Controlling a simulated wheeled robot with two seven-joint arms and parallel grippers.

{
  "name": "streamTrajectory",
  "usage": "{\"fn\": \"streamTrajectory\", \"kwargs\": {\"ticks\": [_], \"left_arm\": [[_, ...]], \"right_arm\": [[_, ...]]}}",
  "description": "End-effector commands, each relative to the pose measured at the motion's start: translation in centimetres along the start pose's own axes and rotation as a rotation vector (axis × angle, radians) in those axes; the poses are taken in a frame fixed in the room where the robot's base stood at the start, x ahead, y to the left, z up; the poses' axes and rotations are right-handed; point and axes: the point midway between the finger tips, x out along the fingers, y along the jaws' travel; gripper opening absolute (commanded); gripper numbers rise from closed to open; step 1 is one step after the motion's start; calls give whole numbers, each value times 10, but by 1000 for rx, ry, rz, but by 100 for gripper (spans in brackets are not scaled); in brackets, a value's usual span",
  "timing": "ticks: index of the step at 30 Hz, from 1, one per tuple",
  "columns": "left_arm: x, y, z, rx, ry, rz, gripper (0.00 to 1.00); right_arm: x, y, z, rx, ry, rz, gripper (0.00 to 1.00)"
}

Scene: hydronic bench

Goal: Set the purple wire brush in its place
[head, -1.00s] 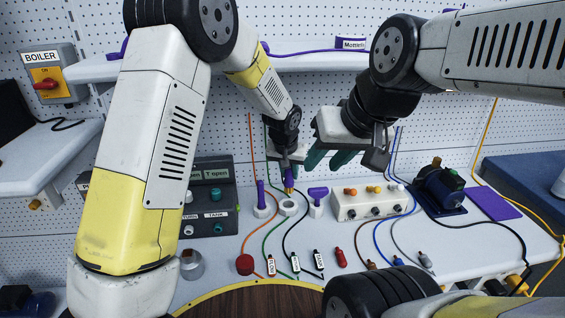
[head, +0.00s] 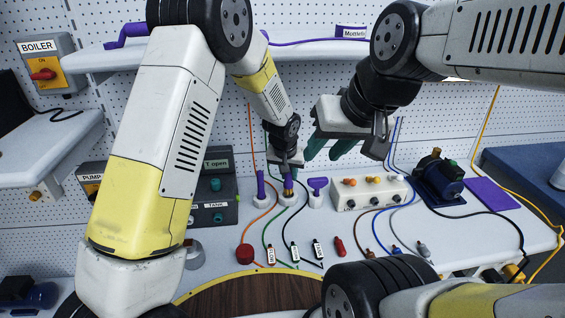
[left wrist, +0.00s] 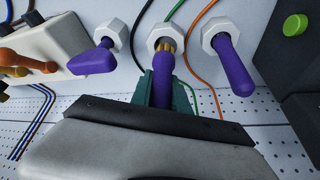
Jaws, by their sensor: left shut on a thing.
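The purple wire brush (head: 288,182) is upright in my left gripper (head: 287,167), with its brass bristles down. The bristles are at the mouth of the middle white holder (head: 289,199) on the bench. In the left wrist view the brush handle (left wrist: 162,72) is between the teal fingers (left wrist: 163,95), and the bristles (left wrist: 168,45) sit over or partly inside the opening of the hexagonal holder (left wrist: 152,36); the exact depth is unclear. My right gripper (head: 330,148) hangs to the right above the bench, its teal fingers apart and empty.
A purple rod-handled tool (head: 261,185) and a purple T-shaped tool (head: 317,184) stand in the holders on either side, close to the brush. A white block with knobs (head: 368,192) is to the right. A dark control panel (head: 216,185) is to the left. Cables run in front.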

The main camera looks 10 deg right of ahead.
Motion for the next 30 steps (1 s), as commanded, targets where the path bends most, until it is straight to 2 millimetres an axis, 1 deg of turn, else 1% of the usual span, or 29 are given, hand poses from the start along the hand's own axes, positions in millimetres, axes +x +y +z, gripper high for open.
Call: {"fn": "streamTrajectory", "kwargs": {"ticks": [16,30], "left_arm": [[1,0,0,0,0,0,0],[13,0,5,0,0,1,0]], "right_arm": [[0,0,0,0,0,0,36],[0,0,0,0,0,0,36]]}}
